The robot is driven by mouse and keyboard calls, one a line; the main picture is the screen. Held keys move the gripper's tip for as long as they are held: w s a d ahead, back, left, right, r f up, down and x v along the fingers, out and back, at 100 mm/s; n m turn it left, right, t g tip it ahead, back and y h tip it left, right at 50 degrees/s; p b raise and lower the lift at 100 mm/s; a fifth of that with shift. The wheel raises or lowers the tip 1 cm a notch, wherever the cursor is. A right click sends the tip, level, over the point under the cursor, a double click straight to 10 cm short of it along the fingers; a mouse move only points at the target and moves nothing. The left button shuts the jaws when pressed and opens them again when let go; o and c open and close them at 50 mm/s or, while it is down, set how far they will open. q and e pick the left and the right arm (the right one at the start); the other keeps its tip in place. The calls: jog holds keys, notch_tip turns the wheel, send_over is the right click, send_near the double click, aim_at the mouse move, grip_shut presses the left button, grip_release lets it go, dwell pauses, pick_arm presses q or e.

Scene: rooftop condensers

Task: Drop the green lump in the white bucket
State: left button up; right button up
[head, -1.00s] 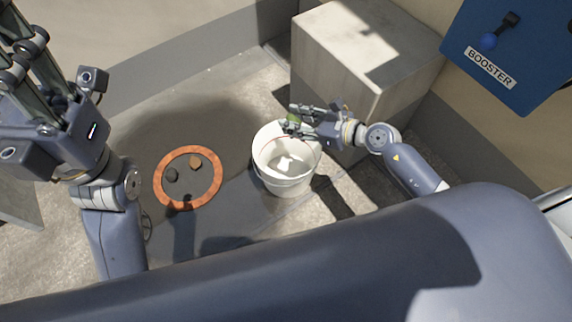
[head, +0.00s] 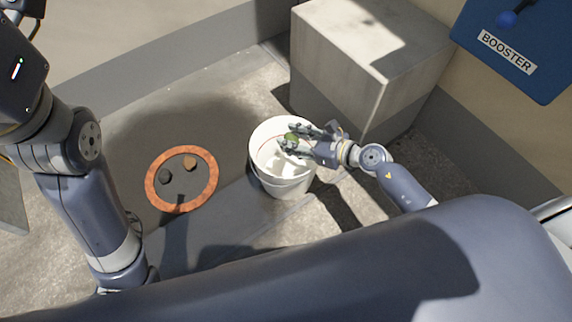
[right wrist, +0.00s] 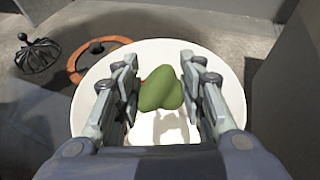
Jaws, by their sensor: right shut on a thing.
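The green lump (head: 291,139) is held between the fingers of my right gripper (head: 294,145), over the mouth of the white bucket (head: 284,187). In the right wrist view the green lump (right wrist: 160,90) sits between both fingers, with the bucket's white rim (right wrist: 236,100) around and below it. The bucket stands upright on the floor, and a bright sunlit patch shows inside it. My left gripper's body (head: 16,68) is at the upper left edge; its fingers are mostly out of frame.
A concrete block (head: 335,90) stands behind the bucket. A black wire cage (right wrist: 38,54) shows in the right wrist view. A blue BOOSTER panel (head: 530,40) is upper right.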

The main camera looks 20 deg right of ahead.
jog(key=shift+f, duration=0.25)
jog(key=o, duration=1)
jog(key=v, duration=1.2)
jog(key=shift+r, duration=0.1)
jog(key=shift+a, duration=0.1)
